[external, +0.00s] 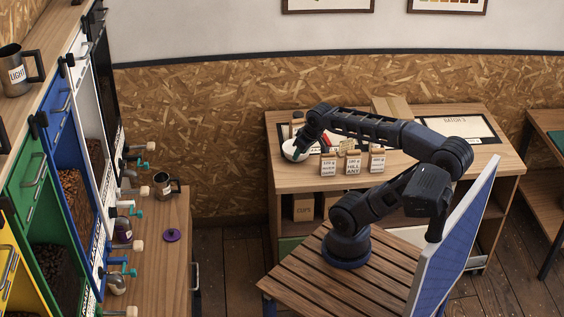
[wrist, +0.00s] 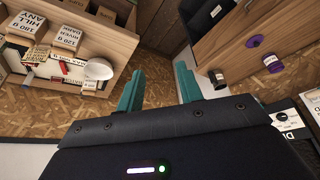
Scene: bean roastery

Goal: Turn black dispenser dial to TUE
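The black dispenser (external: 103,75) is the farthest in the row on the left of the external view. Its dial cannot be made out there. In the wrist view a black panel with a small white dial (wrist: 287,119) shows at the lower right edge; its marks are too small to read. My gripper (wrist: 158,85) has two teal fingers spread apart with nothing between them. In the external view my gripper (external: 298,147) is over the back table by the white bowl, well to the right of the dispensers.
The back table (external: 300,182) holds the white bowl (external: 289,152), several labelled bags (external: 352,163) and a box. The left counter (external: 165,275) holds a metal mug (external: 165,186) and a purple lid (external: 172,235). Coloured dispensers with protruding taps line the left. Floor between counter and table is clear.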

